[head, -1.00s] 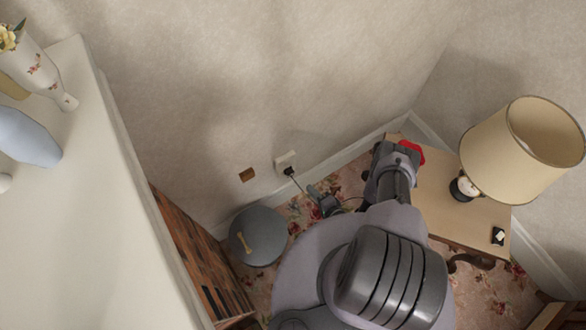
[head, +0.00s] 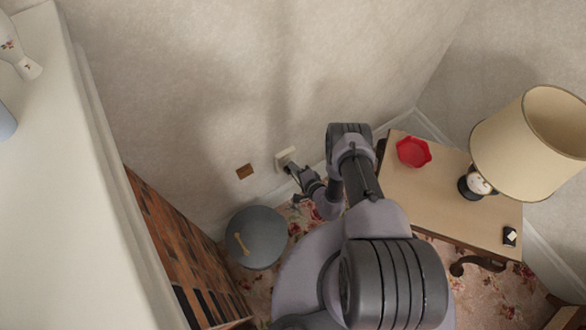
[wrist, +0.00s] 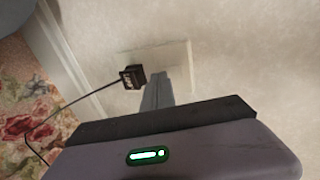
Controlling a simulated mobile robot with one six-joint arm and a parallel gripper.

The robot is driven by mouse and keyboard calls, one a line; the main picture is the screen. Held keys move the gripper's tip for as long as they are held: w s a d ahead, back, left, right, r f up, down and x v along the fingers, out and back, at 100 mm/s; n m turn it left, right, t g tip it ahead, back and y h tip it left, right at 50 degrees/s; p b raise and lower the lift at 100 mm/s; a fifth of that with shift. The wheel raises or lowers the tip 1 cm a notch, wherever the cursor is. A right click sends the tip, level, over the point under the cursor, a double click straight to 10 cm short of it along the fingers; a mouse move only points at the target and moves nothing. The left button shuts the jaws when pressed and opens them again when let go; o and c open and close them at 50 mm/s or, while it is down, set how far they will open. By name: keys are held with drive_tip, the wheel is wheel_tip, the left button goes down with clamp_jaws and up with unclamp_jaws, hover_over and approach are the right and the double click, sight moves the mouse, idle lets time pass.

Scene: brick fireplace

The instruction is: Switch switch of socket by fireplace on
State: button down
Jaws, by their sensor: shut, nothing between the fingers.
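The white wall socket (head: 284,156) is low on the wall, to the right of a small brown plate. In the wrist view the socket plate (wrist: 180,58) has a black plug (wrist: 132,77) in its left part. My gripper (head: 290,167) is shut and empty, its tip at the socket in the head view. In the wrist view the gripper's fingers (wrist: 156,80) lie over the lower middle of the plate, just right of the plug. I cannot tell whether they touch it. The switch itself cannot be made out, and the fingers cover part of the plate.
A round grey container with a bone shape (head: 257,237) stands on the floor below the socket. The brick fireplace (head: 185,255) and its white mantel (head: 95,200) are left. A wooden table (head: 430,190) with a lamp (head: 530,143) and red dish (head: 413,152) is right. A cable runs from the plug.

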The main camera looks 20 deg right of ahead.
drive_tip(key=shift+w+a, duration=0.1)
drive_tip(key=shift+w, duration=0.25)
drive_tip(key=shift+w+r+p, duration=0.2)
drive_tip(key=shift+r+p, duration=0.35)
drive_tip(key=shift+r, duration=0.3)
